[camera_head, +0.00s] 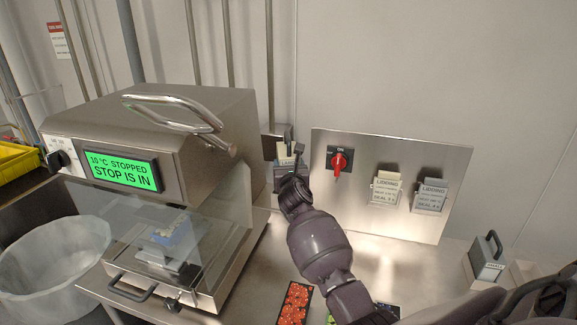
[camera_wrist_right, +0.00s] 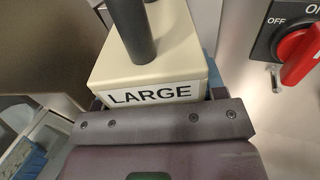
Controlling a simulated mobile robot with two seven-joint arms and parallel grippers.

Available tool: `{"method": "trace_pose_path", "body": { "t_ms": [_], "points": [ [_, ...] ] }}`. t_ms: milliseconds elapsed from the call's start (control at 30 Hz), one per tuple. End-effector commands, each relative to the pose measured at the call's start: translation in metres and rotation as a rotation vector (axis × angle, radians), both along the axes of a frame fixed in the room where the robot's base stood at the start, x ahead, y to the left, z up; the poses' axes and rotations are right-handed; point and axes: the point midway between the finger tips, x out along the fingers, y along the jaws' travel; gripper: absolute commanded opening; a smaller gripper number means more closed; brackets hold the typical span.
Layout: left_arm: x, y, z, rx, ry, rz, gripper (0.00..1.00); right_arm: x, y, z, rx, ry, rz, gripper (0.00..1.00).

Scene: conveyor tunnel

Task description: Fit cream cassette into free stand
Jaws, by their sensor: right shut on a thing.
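The cream cassette (camera_wrist_right: 150,60) has a dark upright handle and a white label reading LARGE. It fills the upper middle of the right wrist view. In the head view its cream top (camera_head: 283,151) shows just beyond my right gripper (camera_head: 291,168), beside the machine's right side. My right gripper is shut on the cassette. Grey-blue edges show close around the cassette's lower part, but its underside and whatever is beneath are hidden. I cannot tell whether it is seated in a stand. A grey cassette (camera_head: 487,260) with a dark handle stands at the right. My left gripper is not in view.
The steel machine (camera_head: 150,140) at left has a green screen reading STOP IS IN. A wall panel (camera_head: 345,213) carries a red switch (camera_head: 339,161) and two LIDDING holders (camera_head: 386,188). Red-filled tray (camera_head: 295,302) is at the front. A bin (camera_head: 50,262) stands left.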

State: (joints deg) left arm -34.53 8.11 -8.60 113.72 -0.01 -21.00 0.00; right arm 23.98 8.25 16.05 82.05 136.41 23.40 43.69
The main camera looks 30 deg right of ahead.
Motion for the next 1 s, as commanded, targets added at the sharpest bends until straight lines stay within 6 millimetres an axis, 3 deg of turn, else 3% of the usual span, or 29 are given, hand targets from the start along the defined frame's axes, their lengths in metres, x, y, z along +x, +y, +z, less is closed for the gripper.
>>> {"method": "trace_pose_path", "body": {
  "t_ms": [67, 100, 233, 533, 667, 1000],
  "points": [
    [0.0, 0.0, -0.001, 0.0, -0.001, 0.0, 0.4, 0.0, 0.0, -0.001, -0.001, -0.002, 0.001, 0.29],
    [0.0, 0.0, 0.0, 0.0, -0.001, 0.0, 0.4, 0.0, 0.0, -0.002, 0.0, 0.001, 0.0, 0.68],
    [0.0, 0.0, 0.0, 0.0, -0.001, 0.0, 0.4, 0.0, 0.0, -0.002, 0.0, 0.001, 0.0, 0.88],
    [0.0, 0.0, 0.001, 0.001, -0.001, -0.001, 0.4, 0.0, 0.0, 0.0, 0.0, 0.0, 0.0, 0.89],
    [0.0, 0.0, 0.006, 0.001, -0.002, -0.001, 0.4, 0.0, 0.0, 0.01, -0.001, 0.0, -0.001, 0.89],
    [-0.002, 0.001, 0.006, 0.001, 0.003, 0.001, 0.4, -0.046, 0.023, 0.007, 0.001, 0.002, 0.0, 0.89]
  ]
}}
